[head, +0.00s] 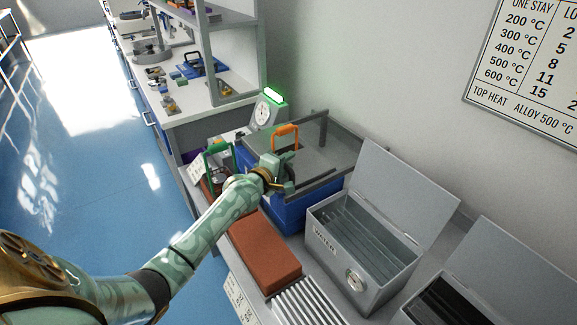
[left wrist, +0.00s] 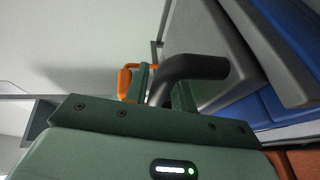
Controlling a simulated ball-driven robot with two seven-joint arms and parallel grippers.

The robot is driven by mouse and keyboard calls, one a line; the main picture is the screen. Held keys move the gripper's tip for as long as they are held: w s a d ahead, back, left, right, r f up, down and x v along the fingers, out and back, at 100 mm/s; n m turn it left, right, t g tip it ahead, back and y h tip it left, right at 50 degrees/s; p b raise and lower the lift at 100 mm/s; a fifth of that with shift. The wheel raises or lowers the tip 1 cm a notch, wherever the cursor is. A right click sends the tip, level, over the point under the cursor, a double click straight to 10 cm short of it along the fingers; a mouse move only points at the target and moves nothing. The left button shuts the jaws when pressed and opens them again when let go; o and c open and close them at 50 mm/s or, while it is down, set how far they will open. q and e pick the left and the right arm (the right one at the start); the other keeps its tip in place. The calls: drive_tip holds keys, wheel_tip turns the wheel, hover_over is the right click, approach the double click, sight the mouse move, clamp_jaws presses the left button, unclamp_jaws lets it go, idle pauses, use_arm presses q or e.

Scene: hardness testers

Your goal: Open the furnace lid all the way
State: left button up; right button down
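The furnace (head: 291,214) is a blue box with a flat grey lid (head: 325,148) on top, in the head view. The lid lies flat or nearly flat; a small gap cannot be ruled out. My left gripper (head: 287,178) is at the lid's near-left edge, by a dark bar handle (head: 322,181). In the left wrist view the bent black handle (left wrist: 190,68) runs between the green fingers (left wrist: 163,92) and appears to fill the space between them. The grey lid edge (left wrist: 262,45) and blue body (left wrist: 297,30) show beyond. My right gripper is out of view.
An orange loop (head: 285,136) stands by the lid's far-left side. A dial instrument with a green light (head: 264,112) stands behind. A red-brown block (head: 264,252) and an open grey water tank (head: 365,262) with its lid raised stand nearer. The wall is close behind.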

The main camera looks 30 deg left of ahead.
use_arm(q)
drive_tip(key=shift+w, duration=0.1)
